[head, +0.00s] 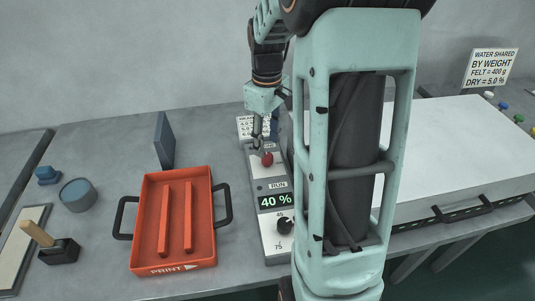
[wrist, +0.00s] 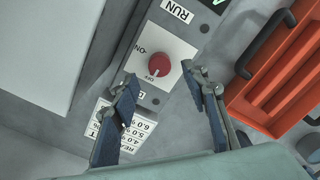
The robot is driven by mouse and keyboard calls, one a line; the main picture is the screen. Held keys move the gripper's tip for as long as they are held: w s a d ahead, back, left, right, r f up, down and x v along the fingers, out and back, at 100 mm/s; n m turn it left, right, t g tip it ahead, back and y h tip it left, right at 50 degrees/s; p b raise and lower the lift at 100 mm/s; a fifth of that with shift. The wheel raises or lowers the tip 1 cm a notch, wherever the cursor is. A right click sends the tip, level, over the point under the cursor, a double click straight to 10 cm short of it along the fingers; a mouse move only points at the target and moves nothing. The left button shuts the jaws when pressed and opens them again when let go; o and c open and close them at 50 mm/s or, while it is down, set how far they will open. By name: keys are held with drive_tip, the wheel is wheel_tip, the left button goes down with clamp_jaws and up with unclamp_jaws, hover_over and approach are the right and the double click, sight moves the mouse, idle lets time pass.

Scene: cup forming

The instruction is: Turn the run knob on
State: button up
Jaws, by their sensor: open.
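The red run knob (wrist: 158,65) sits on a pale square plate marked ON and OFF, on the grey control panel (wrist: 178,28). In the head view the red knob (head: 267,159) shows above the RUN label, just below my gripper (head: 262,142). In the wrist view my gripper (wrist: 160,76) is open, with one finger to the left of the knob and one to the right. Gaps show between fingers and knob; the fingers appear above the panel, not touching it. Which mark the knob points to is too small to tell.
The panel also bears a 40 % display (head: 276,200) and a black knob (head: 285,226). A red-orange tray (head: 143,225) with handles stands to its left. A large white-topped unit (head: 450,150) is at right. A label card (wrist: 122,128) lies near my fingers.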

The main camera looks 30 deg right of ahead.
sight(267, 156)
wheel_tip(267, 156, down, 5)
idle(0.4)
clamp_jaws()
